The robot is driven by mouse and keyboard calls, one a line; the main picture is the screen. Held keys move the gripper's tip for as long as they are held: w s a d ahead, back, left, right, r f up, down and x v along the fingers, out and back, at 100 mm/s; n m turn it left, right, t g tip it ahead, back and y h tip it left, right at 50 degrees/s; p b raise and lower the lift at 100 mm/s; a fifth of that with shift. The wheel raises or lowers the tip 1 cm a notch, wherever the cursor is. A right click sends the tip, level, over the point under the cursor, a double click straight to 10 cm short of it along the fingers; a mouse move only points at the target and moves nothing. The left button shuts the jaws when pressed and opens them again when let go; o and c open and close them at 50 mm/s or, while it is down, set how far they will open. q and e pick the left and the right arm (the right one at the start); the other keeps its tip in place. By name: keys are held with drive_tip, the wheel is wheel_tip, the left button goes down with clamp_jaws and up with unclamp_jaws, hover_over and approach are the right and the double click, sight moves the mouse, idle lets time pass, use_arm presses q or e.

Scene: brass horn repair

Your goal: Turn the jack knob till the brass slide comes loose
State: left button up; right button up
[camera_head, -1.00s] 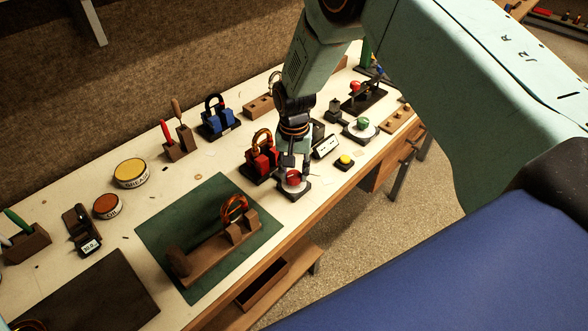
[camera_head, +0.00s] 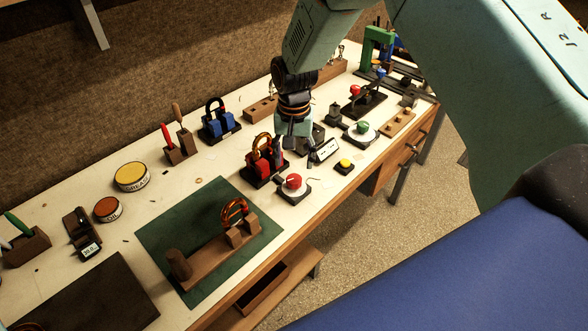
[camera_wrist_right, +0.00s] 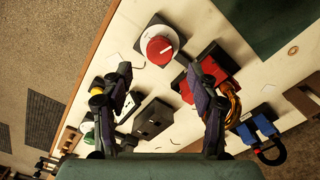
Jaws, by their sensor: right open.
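A red knob (camera_head: 293,181) sits on a white dial with a dark square base near the bench's front edge. It also shows in the wrist view (camera_wrist_right: 159,49), with a pale pointer mark on the dial. Beside it a stand with red blocks (camera_head: 257,168) holds a brass-coloured looped tube (camera_head: 264,143), upright in the blocks; whether it is loose I cannot tell. My right gripper (camera_head: 297,146) is above and behind the knob, apart from it. In the wrist view its fingers (camera_wrist_right: 160,78) are spread wide with nothing between them. My left gripper is not in view.
A green mat (camera_head: 165,232) with a wooden stand (camera_head: 208,258) lies left of the knob. A yellow button (camera_head: 345,161), a dark box with a white face (camera_head: 323,150) and a green knob (camera_head: 362,127) stand to the right. A blue-block stand (camera_head: 219,128) is behind.

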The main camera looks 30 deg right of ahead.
sight(294, 178)
wheel_tip(294, 178, up, 6)
idle(0.5)
drive_tip(key=shift+n, duration=0.9)
drive_tip(key=s+f, duration=0.2)
drive_tip(key=f, duration=0.1)
drive_tip(key=s+a+f, duration=0.1)
drive_tip(key=s+f, duration=0.4)
drive_tip(key=f, duration=0.2)
drive_tip(key=shift+s+a, duration=0.2)
drive_tip(key=shift+a, duration=0.05)
drive_tip(key=s+a+f+n, duration=0.15)
drive_tip(key=s+f, duration=0.35)
drive_tip(key=s, duration=0.9)
drive_tip(key=s+f+n, duration=0.3)
drive_tip(key=s+f, duration=0.1)
drive_tip(key=s, duration=1)
wheel_tip(294, 178, down, 19)
drive_tip(key=b, duration=1.9)
drive_tip(key=shift+a+f, duration=0.15)
drive_tip(key=shift+f, duration=0.05)
